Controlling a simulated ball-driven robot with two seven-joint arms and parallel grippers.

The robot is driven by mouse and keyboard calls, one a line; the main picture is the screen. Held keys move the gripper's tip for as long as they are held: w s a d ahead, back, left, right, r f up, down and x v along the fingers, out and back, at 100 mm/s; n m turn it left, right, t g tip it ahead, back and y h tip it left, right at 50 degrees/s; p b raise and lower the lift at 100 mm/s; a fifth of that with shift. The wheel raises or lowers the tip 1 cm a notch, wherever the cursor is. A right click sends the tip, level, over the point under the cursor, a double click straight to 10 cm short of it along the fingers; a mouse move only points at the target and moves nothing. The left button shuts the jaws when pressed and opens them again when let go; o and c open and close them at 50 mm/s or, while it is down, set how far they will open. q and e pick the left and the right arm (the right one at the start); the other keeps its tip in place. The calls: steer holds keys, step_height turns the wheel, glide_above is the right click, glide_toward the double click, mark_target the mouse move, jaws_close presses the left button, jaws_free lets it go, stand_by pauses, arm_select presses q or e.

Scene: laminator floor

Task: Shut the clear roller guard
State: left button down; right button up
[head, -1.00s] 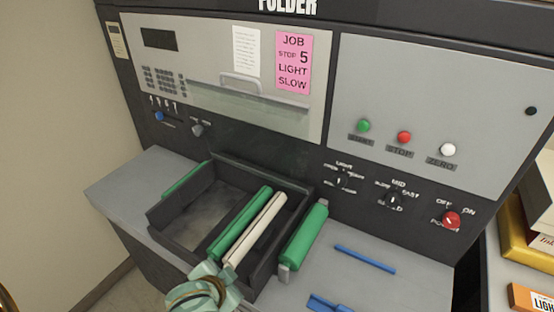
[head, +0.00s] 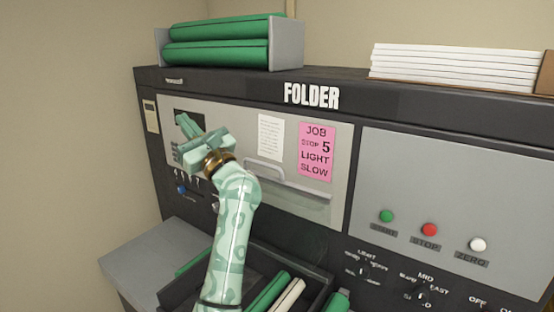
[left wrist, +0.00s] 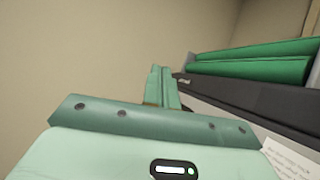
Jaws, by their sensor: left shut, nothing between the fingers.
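The clear roller guard (head: 300,201) shows on the folder's grey front panel as a see-through, slightly greenish sheet with a pale handle (head: 266,171) at its upper part. How far the guard stands open I cannot tell. My left gripper (head: 187,123) is up in front of the panel's left part, left of the handle and apart from it. It is shut and empty, fingers pointing up and left. My forearm hides part of the panel and the guard's left end. In the left wrist view the closed fingers (left wrist: 163,82) point toward the bare wall. My right gripper is out of view.
A holder of green rollers (head: 217,52) and a white paper stack (head: 450,68) stand on top of the folder. A dark tray with green and white rollers (head: 290,295) lies below. Green, red and white buttons (head: 429,230) are at right.

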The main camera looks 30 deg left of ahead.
arm_select(q)
steer(key=w+a+f+n+g+h, duration=0.15)
steer(key=w+f+n+h, duration=0.5)
steer(key=n+h, duration=0.7)
steer(key=w+d+r+n+t+h, duration=0.2)
steer(key=w+d+r+h, duration=0.1)
steer(key=d+h, duration=0.35)
steer(key=w+d+r+n+t+h, duration=0.25)
steer(key=w+d+h, duration=0.2)
steer(key=d, duration=0.35)
steer(key=shift+m, duration=0.5)
steer(key=f, duration=0.3)
steer(key=w+f+p, duration=0.1)
steer(key=f, duration=0.2)
steer(key=f+p, duration=0.1)
steer(key=f, duration=0.2)
steer(key=shift+w+d, duration=0.1)
steer(key=shift+w, duration=0.25)
steer(key=shift+s+f, duration=0.2)
steer(key=shift+s, duration=0.1)
